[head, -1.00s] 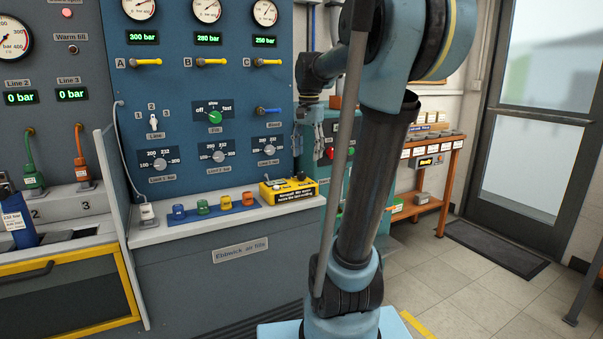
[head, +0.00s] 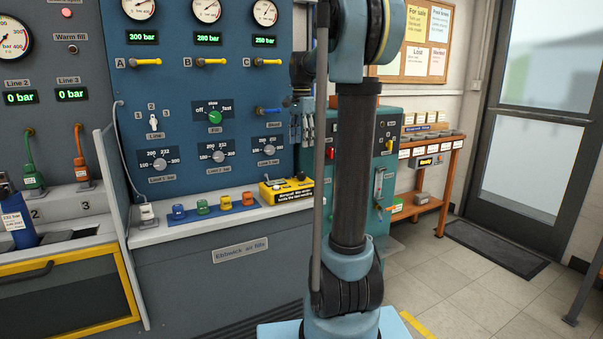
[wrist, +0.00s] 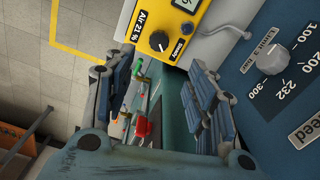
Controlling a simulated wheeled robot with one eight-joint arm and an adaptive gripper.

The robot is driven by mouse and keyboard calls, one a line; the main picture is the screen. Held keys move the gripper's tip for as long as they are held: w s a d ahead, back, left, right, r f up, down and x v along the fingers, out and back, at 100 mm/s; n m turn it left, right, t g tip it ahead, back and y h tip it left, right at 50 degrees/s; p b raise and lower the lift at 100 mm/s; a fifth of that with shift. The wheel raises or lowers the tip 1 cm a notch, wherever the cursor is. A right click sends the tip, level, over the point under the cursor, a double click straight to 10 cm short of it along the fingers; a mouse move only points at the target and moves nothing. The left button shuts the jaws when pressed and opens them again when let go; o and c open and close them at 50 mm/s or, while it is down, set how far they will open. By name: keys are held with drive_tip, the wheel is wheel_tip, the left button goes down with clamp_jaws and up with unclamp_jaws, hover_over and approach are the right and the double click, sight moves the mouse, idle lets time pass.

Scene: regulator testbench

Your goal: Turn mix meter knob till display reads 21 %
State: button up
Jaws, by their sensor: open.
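The mix meter is a yellow box (wrist: 205,22) at the top of the wrist view, labelled "Air 21 %". In the head view the yellow box (head: 288,191) sits at the right end of the bench ledge. My gripper (wrist: 150,72) is open and empty, its fingers apart below the knob in the wrist picture. It shows small in the head view (head: 302,127), above the box and partly behind my arm.
The blue panel (head: 215,90) with limit knobs stands just behind the box. A grey limit knob (wrist: 271,59) is close at right in the wrist view. Coloured connectors (head: 202,207) line the ledge. A teal cabinet (head: 381,165) stands beyond the bench; the floor at right is open.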

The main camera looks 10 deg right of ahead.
sight(301, 173)
wheel_tip(301, 173, down, 13)
drive_tip(key=shift+r, duration=0.2)
idle(0.3)
drive_tip(key=c, duration=1.1)
